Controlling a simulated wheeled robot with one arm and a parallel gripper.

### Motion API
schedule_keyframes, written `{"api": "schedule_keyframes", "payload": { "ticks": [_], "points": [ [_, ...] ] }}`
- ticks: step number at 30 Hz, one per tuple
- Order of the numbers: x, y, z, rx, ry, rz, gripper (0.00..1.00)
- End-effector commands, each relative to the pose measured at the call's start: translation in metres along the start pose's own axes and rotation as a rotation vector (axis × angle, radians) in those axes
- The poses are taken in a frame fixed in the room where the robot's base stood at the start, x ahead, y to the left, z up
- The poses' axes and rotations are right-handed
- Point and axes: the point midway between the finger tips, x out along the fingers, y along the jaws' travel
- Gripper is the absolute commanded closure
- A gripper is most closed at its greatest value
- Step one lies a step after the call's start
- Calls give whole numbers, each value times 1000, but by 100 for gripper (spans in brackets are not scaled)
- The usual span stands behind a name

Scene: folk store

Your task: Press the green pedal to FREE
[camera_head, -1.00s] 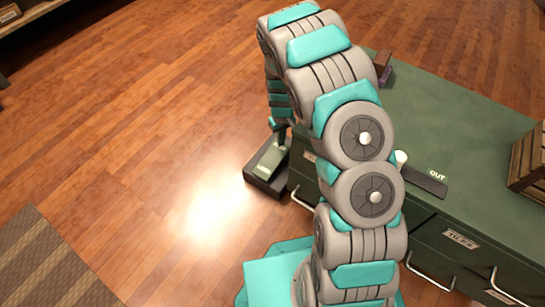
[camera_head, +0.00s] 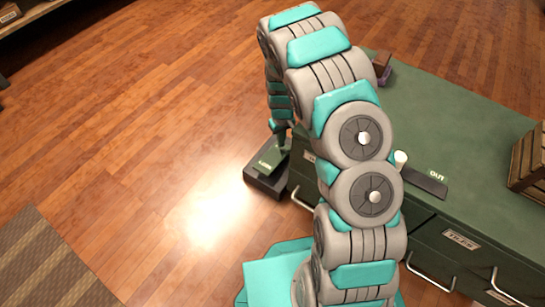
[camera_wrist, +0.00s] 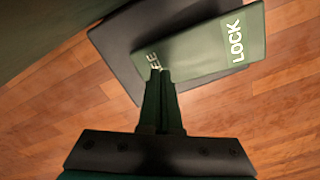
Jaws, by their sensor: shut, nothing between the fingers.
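The green pedal (camera_head: 270,158) sits on a dark base (camera_head: 265,184) on the floor beside the green counter. In the wrist view the pedal (camera_wrist: 205,48) shows LOCK at its right end and part of FREE at its left. My gripper (camera_wrist: 161,72) is shut and empty. Its fingertips lie over the FREE end, hide part of that word and appear to touch the pedal. In the head view my gripper (camera_head: 281,140) is at the pedal's far end. The pedal looks tilted, with the LOCK end raised.
The green counter (camera_head: 455,130) stands right of the pedal, with drawers and metal handles (camera_head: 303,198). On it are a wooden crate (camera_head: 528,165) and a white-knobbed lever (camera_head: 401,158) by the word OUT. Open wooden floor lies to the left, with a striped mat (camera_head: 45,265).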

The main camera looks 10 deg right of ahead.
Motion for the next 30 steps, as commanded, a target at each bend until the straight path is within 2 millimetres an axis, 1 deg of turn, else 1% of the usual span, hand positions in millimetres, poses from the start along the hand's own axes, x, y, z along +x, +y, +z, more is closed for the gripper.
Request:
{"api": "schedule_keyframes", "payload": {
  "ticks": [1, 3, 24, 30],
  "points": [
    [-6, 0, -1, 0, 2, 0, 100],
    [-13, 0, 0, 0, 1, 0, 100],
    [-75, 0, 0, -1, 0, 1, 100],
    [-80, 0, 0, 0, 0, 1, 100]
  ]
}}
